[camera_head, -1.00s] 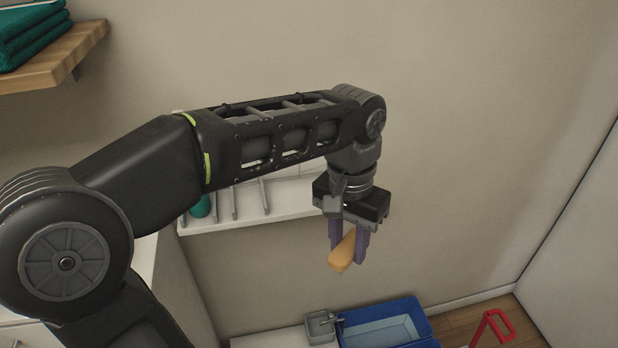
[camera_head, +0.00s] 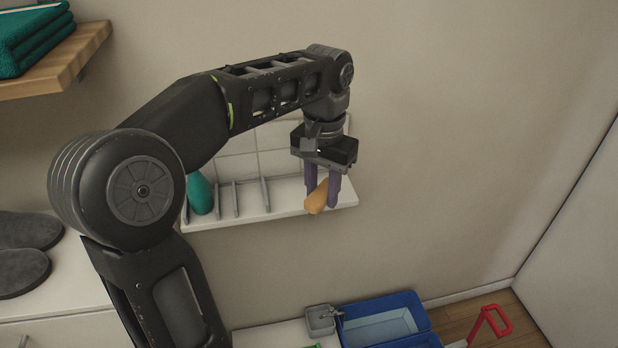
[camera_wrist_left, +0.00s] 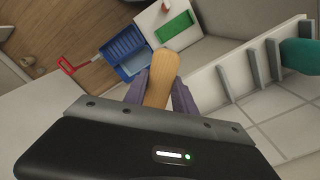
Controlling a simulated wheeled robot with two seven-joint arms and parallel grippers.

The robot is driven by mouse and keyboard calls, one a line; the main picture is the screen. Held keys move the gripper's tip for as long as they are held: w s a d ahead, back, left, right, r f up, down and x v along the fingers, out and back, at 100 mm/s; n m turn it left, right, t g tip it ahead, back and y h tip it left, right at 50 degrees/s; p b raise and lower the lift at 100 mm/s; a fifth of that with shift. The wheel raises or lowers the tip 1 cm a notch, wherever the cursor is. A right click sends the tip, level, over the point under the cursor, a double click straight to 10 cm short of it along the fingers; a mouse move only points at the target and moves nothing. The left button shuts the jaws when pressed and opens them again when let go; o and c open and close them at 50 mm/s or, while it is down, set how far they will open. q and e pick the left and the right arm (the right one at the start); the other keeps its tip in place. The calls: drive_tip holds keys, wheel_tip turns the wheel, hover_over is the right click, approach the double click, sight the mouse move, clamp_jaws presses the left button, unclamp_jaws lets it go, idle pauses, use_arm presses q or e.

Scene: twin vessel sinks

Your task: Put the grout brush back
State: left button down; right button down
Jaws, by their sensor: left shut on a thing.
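The grout brush shows as an orange-tan handle (camera_head: 317,198) between the purple fingers of my left gripper (camera_head: 322,190). My left gripper is shut on it. In the head view the brush is in front of the right part of the white wall shelf (camera_head: 277,207), which has upright grey dividers; I cannot tell whether it touches the shelf. In the left wrist view the handle (camera_wrist_left: 161,80) points away from the palm, with the divided shelf (camera_wrist_left: 236,73) to its right. The brush's other end is hidden. My right gripper is not in view.
A teal object (camera_head: 199,193) stands in the shelf's left end. A wooden shelf with green towels (camera_head: 35,38) is at upper left.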

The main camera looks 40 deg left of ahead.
use_arm(q)
drive_tip(key=w+a, duration=0.2)
drive_tip(key=a, duration=0.1)
drive_tip(key=w+a+f+p, duration=0.1)
drive_tip(key=w+a, duration=0.1)
drive_tip(key=a, duration=0.1)
drive_tip(key=w+a+f+p, duration=0.1)
drive_tip(key=w+a, duration=0.2)
drive_tip(key=shift+f, duration=0.2)
drive_tip(key=shift+d+f+p, duration=0.1)
drive_tip(key=shift+f+p, duration=0.05)
drive_tip(key=shift+p, duration=0.15)
drive_tip(key=shift+f, duration=0.2)
